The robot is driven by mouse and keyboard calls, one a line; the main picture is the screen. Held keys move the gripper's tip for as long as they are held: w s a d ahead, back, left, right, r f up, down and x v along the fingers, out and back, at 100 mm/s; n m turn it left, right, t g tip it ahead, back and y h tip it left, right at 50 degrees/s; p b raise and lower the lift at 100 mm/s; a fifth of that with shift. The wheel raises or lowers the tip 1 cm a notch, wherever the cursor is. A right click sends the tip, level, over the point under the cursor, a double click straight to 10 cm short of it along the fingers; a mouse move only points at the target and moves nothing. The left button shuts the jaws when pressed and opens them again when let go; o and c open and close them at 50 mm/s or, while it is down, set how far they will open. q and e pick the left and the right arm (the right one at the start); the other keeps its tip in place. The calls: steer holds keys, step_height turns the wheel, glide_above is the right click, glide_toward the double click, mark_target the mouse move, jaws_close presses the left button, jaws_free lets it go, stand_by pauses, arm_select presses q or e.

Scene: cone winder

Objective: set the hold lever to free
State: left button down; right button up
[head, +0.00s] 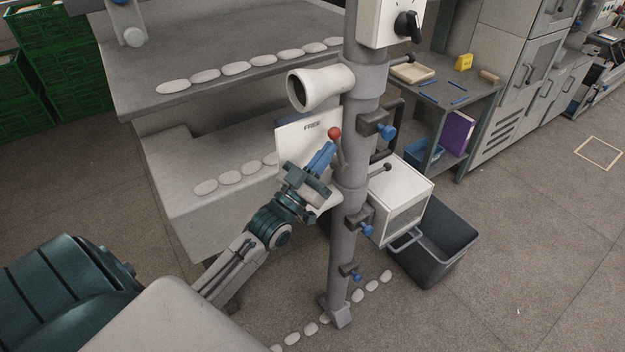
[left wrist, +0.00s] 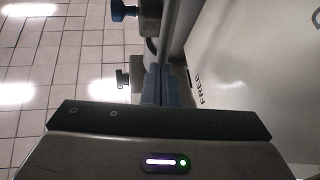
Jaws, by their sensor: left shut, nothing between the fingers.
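The hold lever shows as a red ball knob (head: 334,133) in the head view, in front of a white plate (head: 294,137) marked FREE on the grey post. The rest of the lever is hidden behind my gripper. My left gripper (head: 328,148) is shut and empty, with its blue fingertips just below the knob; I cannot tell whether they touch the lever. In the left wrist view the blue fingers (left wrist: 160,85) are together, beside the plate (left wrist: 235,70) with its FREE lettering. My right gripper is not in view.
The grey post (head: 346,210) carries several clamps with blue knobs and a white funnel (head: 318,87) above the plate.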

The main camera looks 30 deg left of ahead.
arm_select(q)
steer(key=shift+w+d+r, duration=0.2)
steer(key=shift+w+r, duration=0.15)
steer(key=shift+w, duration=0.05)
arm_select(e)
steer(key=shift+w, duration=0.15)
arm_select(q)
steer(key=shift+w, duration=0.1)
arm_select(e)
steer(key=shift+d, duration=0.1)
